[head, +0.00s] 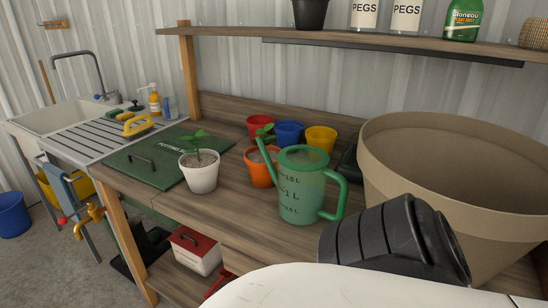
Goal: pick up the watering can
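A green translucent watering can (301,196) with litre marks stands upright on the wooden potting bench (233,208). Its spout points up to the left and its handle is on the right. A black ribbed part of my arm shows at the lower right, in front of the large beige planter. Neither gripper shows in the head view.
The large beige planter (460,165) stands right of the can. The white pot (202,178), orange pot (262,172), red (260,122), blue (289,133) and yellow (321,138) pots stand on the bench. A shelf (350,46) hangs above. The green mat (160,167) lies left.

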